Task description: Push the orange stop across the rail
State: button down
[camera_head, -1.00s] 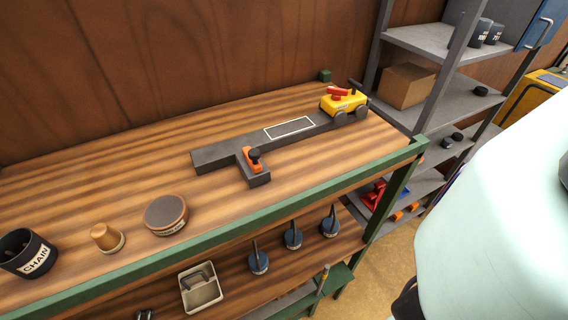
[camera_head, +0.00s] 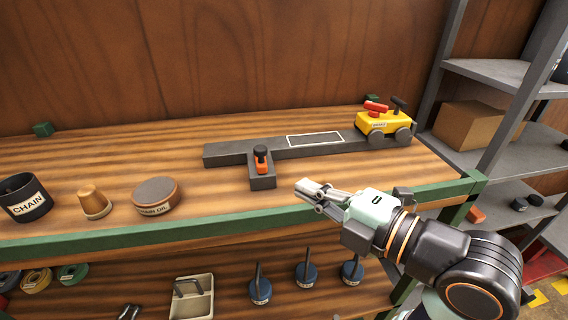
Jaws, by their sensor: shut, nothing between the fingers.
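The orange stop (camera_head: 261,165) with a black knob sits on the short dark side block (camera_head: 262,183), which juts from the front of the long dark rail (camera_head: 230,154). The rail lies along the bench and has a white-outlined rectangle (camera_head: 315,140) on its top. A yellow mower-like cart (camera_head: 383,124) with a red part and black wheels stands at the rail's right end. My gripper (camera_head: 299,187) is shut and empty. In the picture it is to the right of and a little below the stop, apart from it, by the bench's front edge.
The wooden bench has a green front edge (camera_head: 120,240). A chain tin (camera_head: 24,198), a wooden knob (camera_head: 94,202) and a round oil tin (camera_head: 157,197) stand at left. A lower shelf holds a tray (camera_head: 191,299) and several blue-based tools. Grey shelving stands at right.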

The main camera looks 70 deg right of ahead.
aim_at(264, 168)
jog(key=shift+w, duration=0.15)
jog(key=x, duration=0.4)
jog(key=d+p+x, duration=0.1)
jog(key=x, duration=0.3)
jog(key=s+d+p+x, duration=0.1)
jog(key=x, duration=0.3)
jog(key=shift+w+d+f, duration=0.15)
jog(key=shift+w+d, duration=0.1)
jog(key=shift+d, duration=0.25)
